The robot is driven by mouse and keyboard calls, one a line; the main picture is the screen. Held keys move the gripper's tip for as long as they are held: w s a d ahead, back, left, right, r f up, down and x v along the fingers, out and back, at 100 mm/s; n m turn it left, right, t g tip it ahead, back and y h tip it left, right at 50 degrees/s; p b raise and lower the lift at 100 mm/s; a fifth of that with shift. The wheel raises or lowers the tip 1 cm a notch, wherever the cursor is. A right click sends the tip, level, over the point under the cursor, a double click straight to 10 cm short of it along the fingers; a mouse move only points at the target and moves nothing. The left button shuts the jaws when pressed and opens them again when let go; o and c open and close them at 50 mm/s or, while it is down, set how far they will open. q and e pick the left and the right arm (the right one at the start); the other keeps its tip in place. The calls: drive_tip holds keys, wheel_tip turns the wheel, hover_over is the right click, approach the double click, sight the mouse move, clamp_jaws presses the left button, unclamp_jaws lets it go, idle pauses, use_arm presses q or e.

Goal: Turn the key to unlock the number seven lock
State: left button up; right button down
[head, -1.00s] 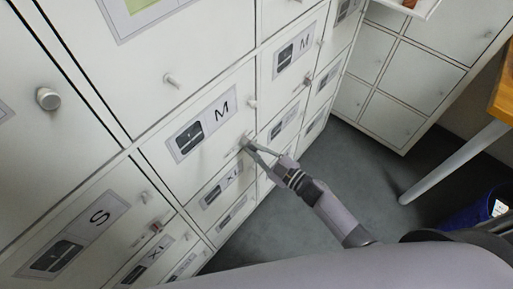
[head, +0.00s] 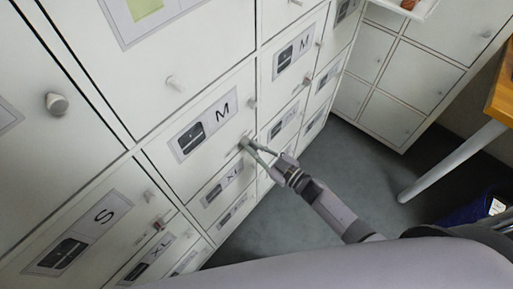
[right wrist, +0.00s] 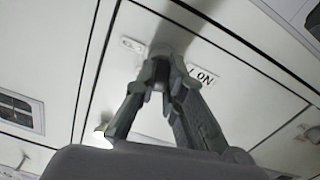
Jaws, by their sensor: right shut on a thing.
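My right gripper (head: 246,144) is at the lower right of a white locker door (head: 195,165) that carries an M label (head: 203,127). Its fingertips are closed together against the door face; they also show in the right wrist view (right wrist: 163,72). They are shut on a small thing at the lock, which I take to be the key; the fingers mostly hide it. A small plate reading "ON" (right wrist: 203,75) is beside the fingertips in the right wrist view. I cannot read a number seven on any lock. My left gripper is not in view.
More white lockers with knobs (head: 57,104) and size labels, such as an S label (head: 85,228), surround this door. A wooden table edge (head: 502,98) with a pale leg (head: 450,162) and a blue bin (head: 468,213) stand at right. Grey floor (head: 345,180) is clear between.

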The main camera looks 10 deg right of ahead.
drive_tip(key=m, duration=0.2)
drive_tip(key=m+p, duration=0.1)
drive_tip(key=shift+w+a+r+m, duration=0.15)
drive_tip(key=shift+w+r+m, duration=0.1)
drive_tip(key=shift+r+m, duration=0.15)
drive_tip(key=shift+f, duration=0.1)
drive_tip(key=shift+n, duration=0.5)
drive_tip(key=c, duration=1.6)
unclamp_jaws()
drive_tip(key=shift+a+f, duration=0.1)
drive_tip(key=shift+f, duration=0.05)
drive_tip(key=o, duration=0.4)
drive_tip(key=shift+s+f, duration=0.1)
drive_tip(key=shift+f, duration=0.05)
drive_tip(key=shift+d, duration=0.2)
